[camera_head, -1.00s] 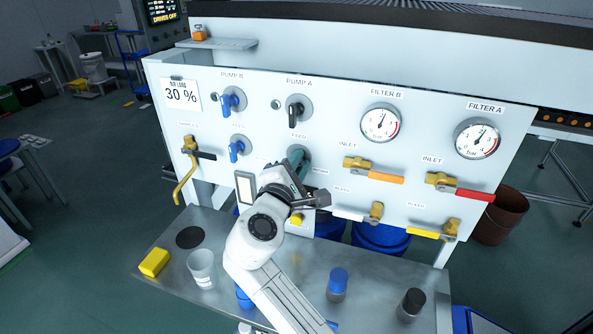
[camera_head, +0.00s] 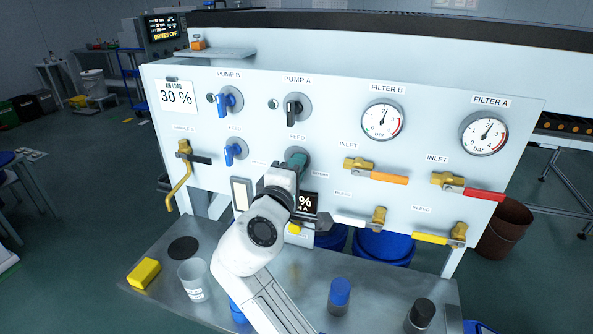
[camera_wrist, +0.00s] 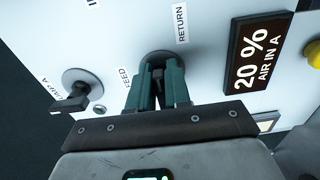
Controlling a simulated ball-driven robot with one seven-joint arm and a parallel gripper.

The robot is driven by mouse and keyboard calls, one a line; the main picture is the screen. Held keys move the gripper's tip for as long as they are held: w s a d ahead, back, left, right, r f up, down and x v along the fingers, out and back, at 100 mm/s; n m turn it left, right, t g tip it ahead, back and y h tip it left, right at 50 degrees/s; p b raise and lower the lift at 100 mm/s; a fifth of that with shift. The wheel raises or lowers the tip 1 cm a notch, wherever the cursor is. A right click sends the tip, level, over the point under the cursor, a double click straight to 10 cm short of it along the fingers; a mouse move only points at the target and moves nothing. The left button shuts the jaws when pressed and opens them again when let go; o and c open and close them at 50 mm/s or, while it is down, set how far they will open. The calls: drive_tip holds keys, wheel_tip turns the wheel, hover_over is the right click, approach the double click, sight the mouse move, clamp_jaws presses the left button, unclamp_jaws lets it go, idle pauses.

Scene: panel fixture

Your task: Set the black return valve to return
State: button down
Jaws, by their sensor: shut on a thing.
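The black return valve sits on the white panel below the pump A valve. Its round base plate (camera_head: 303,153) shows behind my fingers, and also in the wrist view (camera_wrist: 157,57). My gripper (camera_head: 295,161) has its teal fingers around the valve's handle. In the wrist view my gripper (camera_wrist: 161,86) is shut on the handle, which is mostly hidden between the fingers, so its exact angle is hard to tell. The FEED label (camera_wrist: 125,80) lies left of the plate and the RETURN label (camera_wrist: 181,24) lies upper right there.
The pump A valve (camera_head: 293,108) has a black handle above. A blue feed valve (camera_head: 235,151) is to the left. A dark display reading 20 % (camera_wrist: 255,52) is close right of my gripper. Inlet valves (camera_head: 375,171) stand further right. Cups and bottles stand on the bench below.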

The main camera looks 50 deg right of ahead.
drive_tip(key=shift+f, duration=0.1)
drive_tip(key=c, duration=1.2)
unclamp_jaws()
drive_tip(key=shift+o, duration=0.2)
drive_tip(key=shift+a, duration=0.15)
drive_tip(key=v, duration=1)
drive_tip(key=shift+s+a+b, duration=0.2)
drive_tip(key=shift+a+b, duration=0.05)
drive_tip(key=shift+b, duration=0.2)
